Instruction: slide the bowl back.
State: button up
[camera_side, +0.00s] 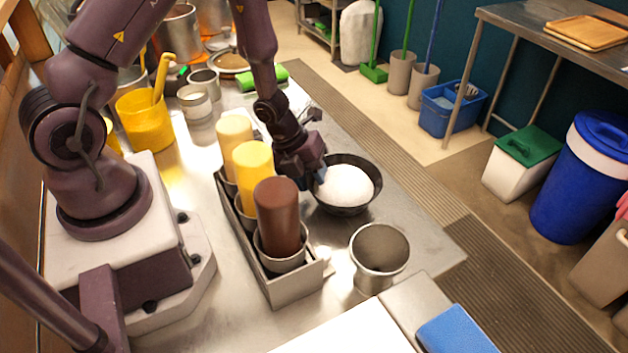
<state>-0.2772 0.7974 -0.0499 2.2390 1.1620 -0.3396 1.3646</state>
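A dark round bowl (342,211) filled with white contents, perhaps rice, sits upright on the steel counter near its right edge. My gripper (318,180) is low at the bowl's left rim, seemingly at or touching it. The fingertips are small and partly merge with the dark rim, so I cannot tell whether they are open or closed on it.
A metal rack (287,291) with cream, yellow and brown bottles (278,215) stands just left of the bowl. An empty steel cup (379,257) stands in front of it. A yellow container (146,122) and metal pots are further back. Some counter behind the bowl is clear.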

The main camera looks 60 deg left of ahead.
jog(key=shift+w+d+f, duration=0.15)
jog(key=shift+w+f, duration=0.05)
jog(key=shift+f, duration=0.35)
grip_shut()
jog(key=shift+s+a, duration=0.45)
jog(key=shift+a, duration=2.1)
jog(key=shift+s+a, duration=0.45)
jog(key=shift+a, duration=2.1)
jog(key=shift+s+a, duration=0.45)
jog(key=shift+a, duration=2.1)
grip_release()
jog(key=shift+d, duration=0.1)
